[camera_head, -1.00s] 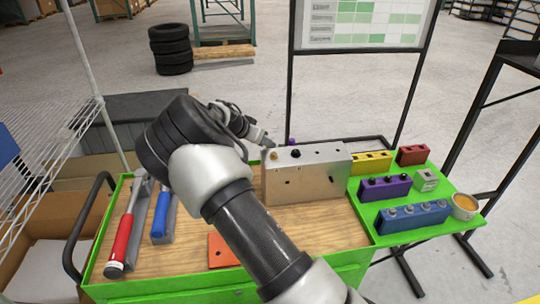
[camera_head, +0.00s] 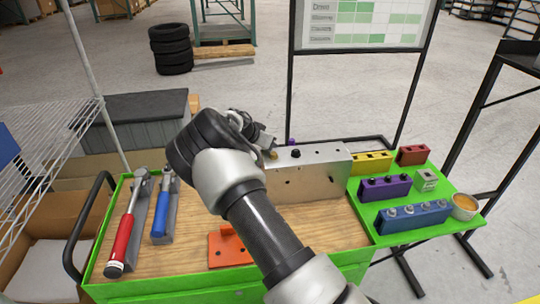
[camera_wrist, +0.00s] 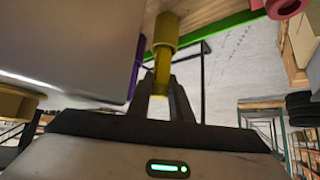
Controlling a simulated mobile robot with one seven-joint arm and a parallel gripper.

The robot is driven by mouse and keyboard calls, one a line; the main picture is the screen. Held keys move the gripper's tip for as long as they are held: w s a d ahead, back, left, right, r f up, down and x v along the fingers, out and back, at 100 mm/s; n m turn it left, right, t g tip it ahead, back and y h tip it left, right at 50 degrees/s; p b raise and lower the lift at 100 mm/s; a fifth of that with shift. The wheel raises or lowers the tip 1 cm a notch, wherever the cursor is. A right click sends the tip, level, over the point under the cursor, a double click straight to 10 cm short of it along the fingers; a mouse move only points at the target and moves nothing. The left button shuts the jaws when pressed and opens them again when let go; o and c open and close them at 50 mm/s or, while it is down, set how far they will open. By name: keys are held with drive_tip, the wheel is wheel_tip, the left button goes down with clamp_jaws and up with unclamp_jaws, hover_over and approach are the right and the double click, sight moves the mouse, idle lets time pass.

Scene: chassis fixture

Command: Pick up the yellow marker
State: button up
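The yellow marker (camera_wrist: 164,40) shows in the wrist view as a yellow cylinder with a wider upper part and a narrower lower part. My gripper (camera_wrist: 161,82) has one finger on each side of the narrow part. Whether the fingers press on it or leave a small gap is not clear. In the head view my gripper (camera_head: 266,144) is at the far left end of the metal chassis block (camera_head: 310,180).
The metal block (camera_wrist: 60,45) is close on the left in the wrist view, with a purple thing (camera_wrist: 135,70) beside the marker. Blue (camera_head: 414,217), purple (camera_head: 385,187), yellow (camera_head: 372,162) and red (camera_head: 412,155) blocks stand on the green side shelf.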

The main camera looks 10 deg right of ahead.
clamp_jaws()
wheel_tip(320, 180, up, 10)
drive_tip(key=shift+r, duration=0.1)
idle(0.4)
wheel_tip(320, 180, up, 7)
drive_tip(key=p, duration=0.3)
drive_tip(key=shift+r, duration=0.15)
idle(0.4)
